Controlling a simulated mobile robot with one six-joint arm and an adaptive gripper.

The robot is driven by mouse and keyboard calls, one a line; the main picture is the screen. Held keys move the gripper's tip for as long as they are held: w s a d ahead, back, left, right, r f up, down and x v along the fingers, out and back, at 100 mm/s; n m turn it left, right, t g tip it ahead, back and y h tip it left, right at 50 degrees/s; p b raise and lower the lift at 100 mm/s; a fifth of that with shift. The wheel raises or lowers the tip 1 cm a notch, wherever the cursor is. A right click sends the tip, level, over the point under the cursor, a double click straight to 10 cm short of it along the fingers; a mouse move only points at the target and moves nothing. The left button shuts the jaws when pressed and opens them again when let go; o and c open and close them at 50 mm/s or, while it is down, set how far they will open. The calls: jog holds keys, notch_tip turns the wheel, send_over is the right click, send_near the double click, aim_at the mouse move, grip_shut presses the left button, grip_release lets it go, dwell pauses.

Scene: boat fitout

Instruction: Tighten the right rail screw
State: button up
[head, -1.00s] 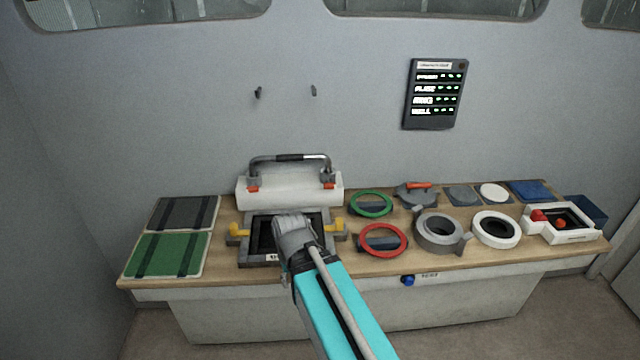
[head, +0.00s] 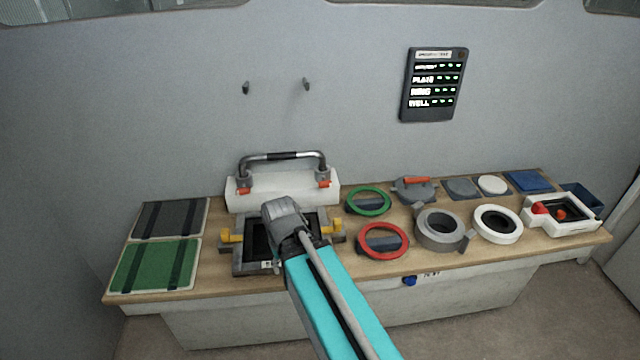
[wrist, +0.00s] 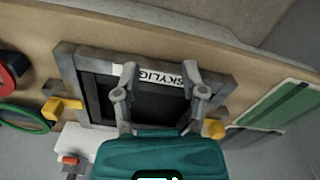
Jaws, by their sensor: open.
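A dark rail (head: 284,156) with a curved grip bar stands on a white block (head: 245,196) at the back left of the bench. An orange-red piece, apparently the right rail screw (head: 324,185), sits at its right foot; another orange-red piece (head: 243,188) is at its left foot. In the wrist view one orange-red piece (wrist: 70,160) shows at the lower left. My gripper (wrist: 160,78) is open and empty above the dark skylight frame (wrist: 66,75), in front of the white block. In the head view my wrist hides the fingertips.
Yellow clamps (head: 228,235) flank the frame. Green (head: 368,201) and red (head: 382,240) rings lie to its right, with grey (head: 440,232) and white (head: 497,224) rings beyond. Green and grey panels (head: 155,265) lie left. A status panel (head: 434,85) hangs on the wall.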

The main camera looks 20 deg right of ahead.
jog(key=shift+w+d, duration=0.1)
jog(key=shift+d, duration=0.15)
jog(key=shift+d, duration=0.1)
